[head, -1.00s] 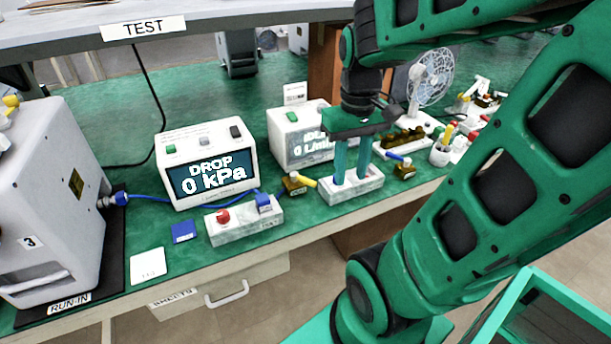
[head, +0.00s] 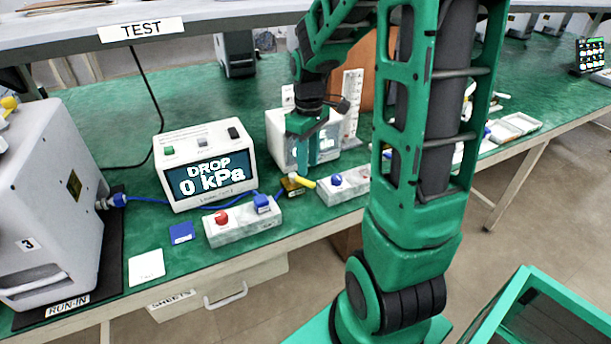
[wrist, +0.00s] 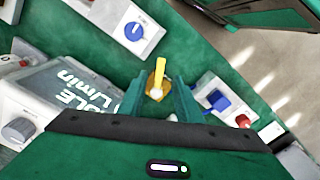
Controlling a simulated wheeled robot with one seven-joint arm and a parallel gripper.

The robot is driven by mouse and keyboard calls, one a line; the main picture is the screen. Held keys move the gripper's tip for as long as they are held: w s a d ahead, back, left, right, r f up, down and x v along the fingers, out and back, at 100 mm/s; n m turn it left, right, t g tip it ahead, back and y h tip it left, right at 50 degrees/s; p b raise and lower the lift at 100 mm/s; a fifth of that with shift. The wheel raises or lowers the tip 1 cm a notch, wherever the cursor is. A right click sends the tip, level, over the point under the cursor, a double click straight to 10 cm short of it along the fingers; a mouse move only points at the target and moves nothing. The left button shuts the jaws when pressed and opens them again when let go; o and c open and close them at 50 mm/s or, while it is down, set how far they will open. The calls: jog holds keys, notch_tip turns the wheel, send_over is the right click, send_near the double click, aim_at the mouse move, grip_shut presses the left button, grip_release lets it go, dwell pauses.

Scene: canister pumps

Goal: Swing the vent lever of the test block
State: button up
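A small brass valve (head: 291,186) with a yellow lever (head: 305,182) sits on the green bench between two pale blocks. The wrist view shows the yellow lever (wrist: 159,72) pointing up the picture from its brass body (wrist: 152,86). My gripper (head: 303,160) is above and behind the valve in the head view. In the wrist view my gripper (wrist: 160,92) is open, with the lever seen between its fingers. I cannot tell whether the fingertips touch it. The left block (head: 243,228) carries a red knob and a blue part. The right block (head: 350,185) has a blue knob.
A display box (head: 207,170) reads "DROP 0 kPa". A second display box (head: 280,140) is partly hidden by my gripper. A grey machine marked 3 (head: 50,200) stands at the left. A blue hose runs along the bench. My arm hides part of the bench's right side.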

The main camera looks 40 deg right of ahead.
aim_at(308, 181)
jog(key=shift+f, duration=2.65)
jog(key=shift+c, duration=0.7)
grip_shut()
